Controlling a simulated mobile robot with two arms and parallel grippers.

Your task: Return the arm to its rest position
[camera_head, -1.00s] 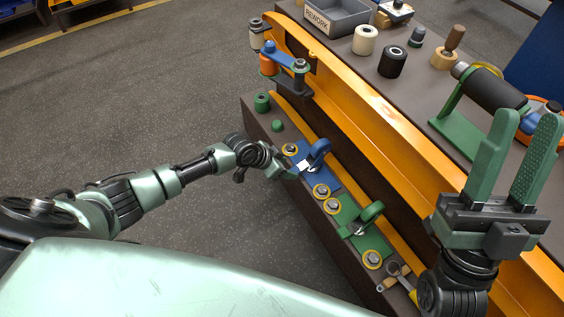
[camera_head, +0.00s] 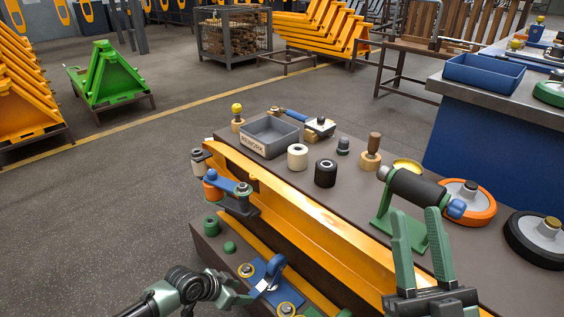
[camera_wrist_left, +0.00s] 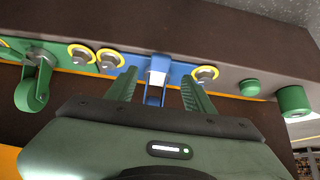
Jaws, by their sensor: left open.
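My left gripper (camera_head: 247,291) reaches in at the bottom of the head view, beside a blue caster-like bracket (camera_head: 273,273) on the lower ledge. In the left wrist view my left gripper (camera_wrist_left: 160,82) is open, its green fingers apart. The blue bracket (camera_wrist_left: 157,80) shows between and beyond them; I cannot tell whether they touch it.
An orange beam (camera_head: 300,212) runs along the dark bench. The bench holds a grey REWORK bin (camera_head: 270,137), a black roller (camera_head: 325,173), a white roller (camera_head: 297,157) and a green roller stand (camera_head: 412,232). Green knobs (camera_head: 211,226) sit on the ledge.

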